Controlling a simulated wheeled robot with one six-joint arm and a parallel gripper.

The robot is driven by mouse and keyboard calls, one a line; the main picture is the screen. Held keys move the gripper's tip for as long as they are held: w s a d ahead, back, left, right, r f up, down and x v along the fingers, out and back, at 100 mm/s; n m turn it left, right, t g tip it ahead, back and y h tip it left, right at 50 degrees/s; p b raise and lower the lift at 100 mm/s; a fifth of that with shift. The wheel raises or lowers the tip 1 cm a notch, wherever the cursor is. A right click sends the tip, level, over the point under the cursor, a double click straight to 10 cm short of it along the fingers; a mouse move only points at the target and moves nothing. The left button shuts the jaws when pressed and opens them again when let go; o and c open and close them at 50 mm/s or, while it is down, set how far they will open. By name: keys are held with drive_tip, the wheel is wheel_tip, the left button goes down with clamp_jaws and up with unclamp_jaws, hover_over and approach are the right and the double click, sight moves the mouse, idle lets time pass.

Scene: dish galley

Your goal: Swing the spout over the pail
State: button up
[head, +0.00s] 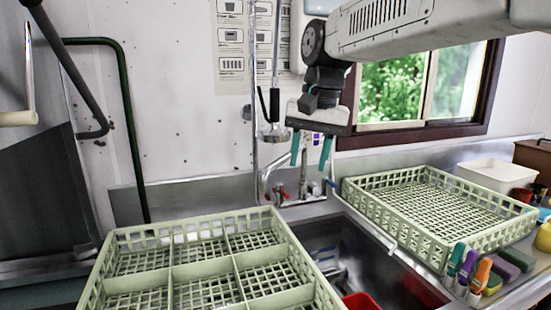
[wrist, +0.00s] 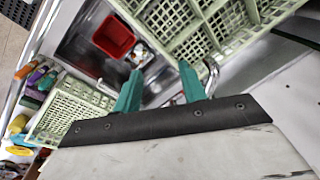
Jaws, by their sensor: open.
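The spout (head: 362,217) is a thin metal tube. It runs from the wall tap (head: 300,195) forward and right, along the sink's edge beside the right-hand rack. The pail (head: 360,302) is red and sits in the sink, cut off by the bottom of the head view. It shows whole in the wrist view (wrist: 114,37). The spout's end appears apart from the pail, behind and to its right. My gripper (head: 310,163) is open and empty, teal fingers pointing down, in front of the tap. In the wrist view my gripper (wrist: 160,87) has nothing between its fingers.
A green divided rack (head: 205,262) stands left of the sink (head: 325,235); another rack (head: 440,205) stands right. A spray head (head: 273,133) hangs behind my gripper. Bottles (head: 465,268), sponges and a white tub (head: 495,175) crowd the right counter.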

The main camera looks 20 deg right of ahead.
sight(275, 162)
drive_tip(key=w+r+m, duration=0.2)
drive_tip(key=w+m, duration=0.1)
drive_tip(key=w, duration=1.1)
drive_tip(key=shift+y, duration=0.3)
drive_tip(key=f, duration=0.2)
drive_tip(key=a+f, duration=0.1)
drive_tip(key=f, duration=0.4)
drive_tip(key=shift+w+a, duration=0.35)
drive_tip(key=shift+c, duration=0.2)
clamp_jaws()
drive_tip(key=shift+a, duration=0.1)
